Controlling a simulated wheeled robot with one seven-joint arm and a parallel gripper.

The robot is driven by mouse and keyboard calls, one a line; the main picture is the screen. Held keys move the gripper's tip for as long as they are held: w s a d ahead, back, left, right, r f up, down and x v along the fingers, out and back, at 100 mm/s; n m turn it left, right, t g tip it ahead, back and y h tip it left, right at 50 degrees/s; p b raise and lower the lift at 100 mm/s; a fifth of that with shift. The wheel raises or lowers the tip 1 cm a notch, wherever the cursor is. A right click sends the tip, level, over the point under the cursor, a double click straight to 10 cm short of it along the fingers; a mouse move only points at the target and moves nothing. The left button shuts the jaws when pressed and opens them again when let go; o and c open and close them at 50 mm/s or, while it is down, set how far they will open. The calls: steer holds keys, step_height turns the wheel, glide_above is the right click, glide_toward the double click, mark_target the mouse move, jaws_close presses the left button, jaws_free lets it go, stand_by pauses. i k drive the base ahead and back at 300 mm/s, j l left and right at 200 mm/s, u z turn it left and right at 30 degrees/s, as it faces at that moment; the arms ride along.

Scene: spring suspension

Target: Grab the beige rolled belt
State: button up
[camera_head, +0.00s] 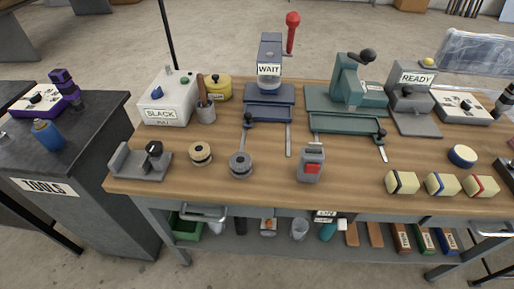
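A small beige roll (200,154) with a dark centre sits on the left front part of the wooden workbench (270,187). It looks like the beige rolled belt. A similar grey roll (241,165) sits just to its right, apart from it, with a dark-knobbed rod behind it. My gripper is not in view.
A grey fixture (140,162) stands left of the rolls, and a "SLACK" box (168,102) and a cup of tools (206,112) stand behind. A grey and red device (312,163) stands to the right. Banded beige blocks (442,184) line the front right. The bench front between is clear.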

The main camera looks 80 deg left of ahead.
mark_target(200, 153)
steer(key=u, duration=0.45)
steer(key=k+u, duration=0.15)
steer(key=u, duration=0.35)
steer(key=j+u, duration=0.15)
steer(key=u, duration=0.8)
steer(key=k+j, duration=0.1)
steer(key=j, duration=0.2)
steer(key=k+j, duration=0.15)
steer(key=j, duration=0.15)
steer(key=k+j+u, duration=0.1)
steer(key=j, duration=0.2)
